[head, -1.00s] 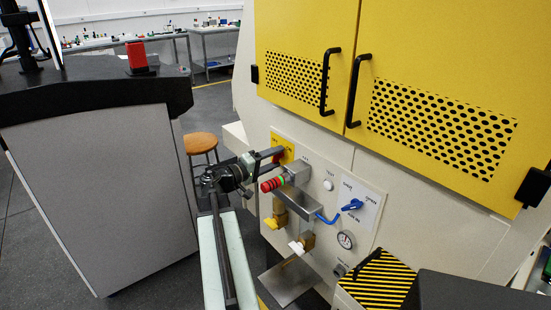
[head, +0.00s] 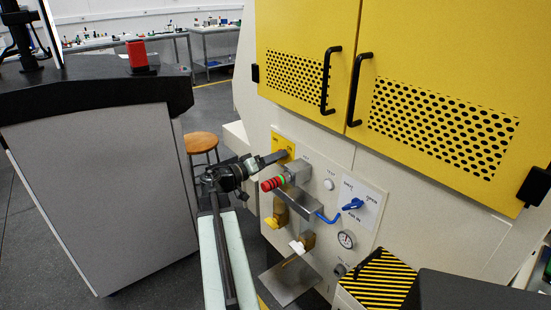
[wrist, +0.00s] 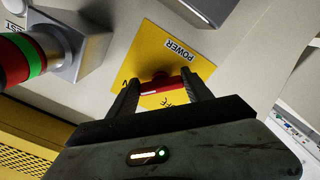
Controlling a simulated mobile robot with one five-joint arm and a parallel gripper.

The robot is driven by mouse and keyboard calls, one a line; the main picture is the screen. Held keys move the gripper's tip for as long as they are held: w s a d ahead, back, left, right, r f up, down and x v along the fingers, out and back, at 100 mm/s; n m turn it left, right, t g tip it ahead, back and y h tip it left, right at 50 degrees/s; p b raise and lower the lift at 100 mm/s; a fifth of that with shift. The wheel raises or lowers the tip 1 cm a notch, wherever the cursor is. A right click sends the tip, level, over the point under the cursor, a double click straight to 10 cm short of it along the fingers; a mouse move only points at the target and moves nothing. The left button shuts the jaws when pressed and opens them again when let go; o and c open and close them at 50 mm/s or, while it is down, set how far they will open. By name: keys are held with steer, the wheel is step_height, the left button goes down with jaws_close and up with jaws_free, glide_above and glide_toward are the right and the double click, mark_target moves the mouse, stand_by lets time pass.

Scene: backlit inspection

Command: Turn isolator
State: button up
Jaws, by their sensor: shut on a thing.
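The isolator is a red handle (wrist: 164,86) on a yellow plate (wrist: 192,72) marked POWER, seen in the wrist view. My gripper (wrist: 162,91) has one dark finger on each side of the handle and is shut on it. In the head view my gripper (head: 273,157) reaches from the left to the yellow plate (head: 285,144) at the panel's upper left. The red handle is hidden there behind the fingers. Part of the plate's lettering is covered by the fingers in the wrist view.
A red, green and black ringed part (head: 272,183) on a grey block sits just below my gripper. Yellow doors (head: 420,80) hang above. A grey cabinet (head: 95,190) stands left.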

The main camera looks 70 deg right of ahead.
steer(key=shift+s, duration=0.1)
steer(key=o, duration=1.4)
steer(key=shift+c, duration=0.2)
steer(key=shift+a, duration=0.1)
steer(key=v, duration=0.7)
steer(key=shift+w+a, duration=0.25)
